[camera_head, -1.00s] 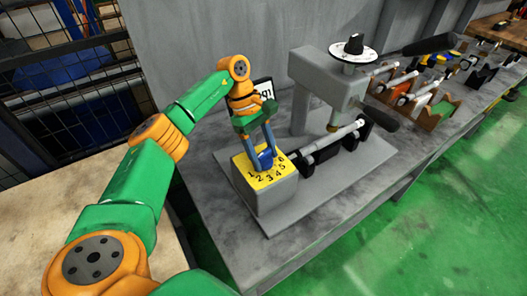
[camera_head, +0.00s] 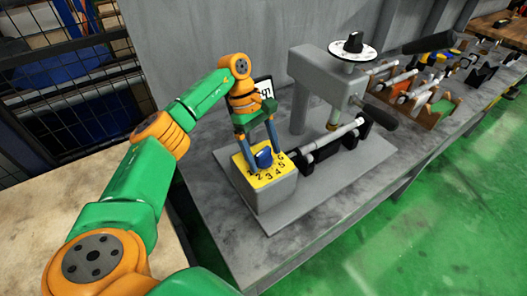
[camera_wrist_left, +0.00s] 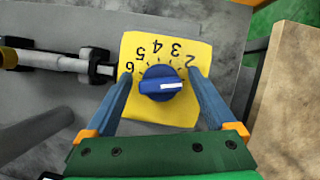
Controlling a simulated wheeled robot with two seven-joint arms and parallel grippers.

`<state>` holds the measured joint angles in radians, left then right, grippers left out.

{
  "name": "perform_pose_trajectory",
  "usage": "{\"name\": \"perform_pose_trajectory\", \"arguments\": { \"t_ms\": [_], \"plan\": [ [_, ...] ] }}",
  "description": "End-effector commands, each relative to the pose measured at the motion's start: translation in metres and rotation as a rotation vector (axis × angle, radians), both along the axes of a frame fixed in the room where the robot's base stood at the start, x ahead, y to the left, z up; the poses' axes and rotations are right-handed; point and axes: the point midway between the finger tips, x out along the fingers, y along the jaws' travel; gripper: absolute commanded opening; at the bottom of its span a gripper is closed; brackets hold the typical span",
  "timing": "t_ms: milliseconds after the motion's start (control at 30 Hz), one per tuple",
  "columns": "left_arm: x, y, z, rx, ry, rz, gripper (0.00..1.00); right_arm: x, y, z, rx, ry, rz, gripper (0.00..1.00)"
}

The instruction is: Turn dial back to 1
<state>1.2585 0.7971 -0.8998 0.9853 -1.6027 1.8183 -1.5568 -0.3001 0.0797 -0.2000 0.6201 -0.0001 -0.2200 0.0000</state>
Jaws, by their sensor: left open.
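The blue dial (camera_head: 264,158) sits on the yellow numbered face (camera_head: 253,183) of a grey box. In the left wrist view, the dial (camera_wrist_left: 158,85) has a white mark pointing right, towards the right finger. Digits 2 to 6 show on the face (camera_wrist_left: 185,113) above and left of the dial; the spot beyond 2 is hidden behind that finger. My left gripper (camera_head: 266,161) is open, with one finger on each side of the dial; gaps show between the fingers and the dial in the left wrist view (camera_wrist_left: 159,75). My right gripper is out of view.
The grey grinder (camera_head: 325,80) stands right behind the dial box, with a white-and-black dial (camera_head: 352,48) on top. A metal rod (camera_head: 335,138) lies in supports beside the box. Racks with parts (camera_head: 430,100) stand further right. Bare bench (camera_head: 235,235) lies in front.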

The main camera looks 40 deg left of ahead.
Motion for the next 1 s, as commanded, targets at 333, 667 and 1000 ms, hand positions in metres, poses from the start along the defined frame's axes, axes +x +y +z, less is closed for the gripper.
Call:
{"name": "perform_pose_trajectory", "arguments": {
  "t_ms": [333, 667, 1000],
  "plan": [
    [0.004, 0.022, 0.057, 0.000, -0.002, 0.002, 0.90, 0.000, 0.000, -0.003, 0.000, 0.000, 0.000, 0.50],
    [0.004, 0.027, 0.065, 0.000, 0.001, 0.000, 0.90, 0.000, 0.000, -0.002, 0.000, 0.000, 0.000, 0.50],
    [0.004, 0.027, 0.094, 0.000, 0.000, 0.000, 0.90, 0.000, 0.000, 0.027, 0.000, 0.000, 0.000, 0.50]
  ]
}}
